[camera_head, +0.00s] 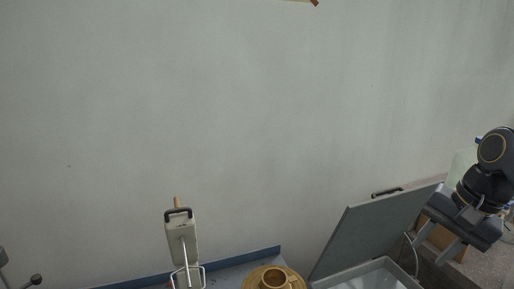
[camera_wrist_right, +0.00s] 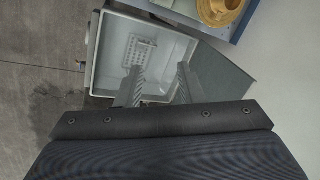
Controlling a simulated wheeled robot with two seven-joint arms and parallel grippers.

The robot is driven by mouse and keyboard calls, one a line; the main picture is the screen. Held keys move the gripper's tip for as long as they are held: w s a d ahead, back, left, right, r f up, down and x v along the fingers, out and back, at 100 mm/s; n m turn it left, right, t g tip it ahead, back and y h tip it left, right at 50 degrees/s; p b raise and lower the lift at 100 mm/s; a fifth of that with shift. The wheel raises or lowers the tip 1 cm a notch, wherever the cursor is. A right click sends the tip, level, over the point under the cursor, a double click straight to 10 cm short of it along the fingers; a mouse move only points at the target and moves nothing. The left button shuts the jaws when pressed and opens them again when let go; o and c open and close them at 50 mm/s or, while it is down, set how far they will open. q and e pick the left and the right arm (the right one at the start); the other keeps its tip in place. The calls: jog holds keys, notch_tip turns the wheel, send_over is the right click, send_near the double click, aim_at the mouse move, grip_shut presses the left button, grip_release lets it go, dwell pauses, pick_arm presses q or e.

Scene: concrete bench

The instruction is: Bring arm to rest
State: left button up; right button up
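My right arm comes in at the right edge of the head view. Its right gripper (camera_head: 440,234) hangs beside the open lid of a grey box, apart from the bench things. In the right wrist view the two fingers of the right gripper (camera_wrist_right: 158,82) are spread with nothing between them. They appear over the box's open interior. My left gripper does not show in either view.
The grey box (camera_head: 362,277) has its lid (camera_head: 375,232) raised; a white perforated item (camera_wrist_right: 142,50) lies inside. A golden cup (camera_head: 273,279) stands on a round golden saucer (camera_head: 252,281). A pale upright device (camera_head: 181,238) stands left of it. The wall behind is bare.

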jog(key=s+a+f+n+t, duration=0.1)
jog(key=s+a+f+n, duration=0.2)
jog(key=s+a+f, duration=0.3)
jog(key=s+a+f+n+t+y, duration=0.1)
jog(key=s+a+f+n, duration=0.3)
jog(key=s+f, duration=0.6)
jog(key=shift+s+a+f+n+t+y, duration=0.25)
jog(key=shift+a+f+t, duration=0.45)
jog(key=shift+a, duration=0.45)
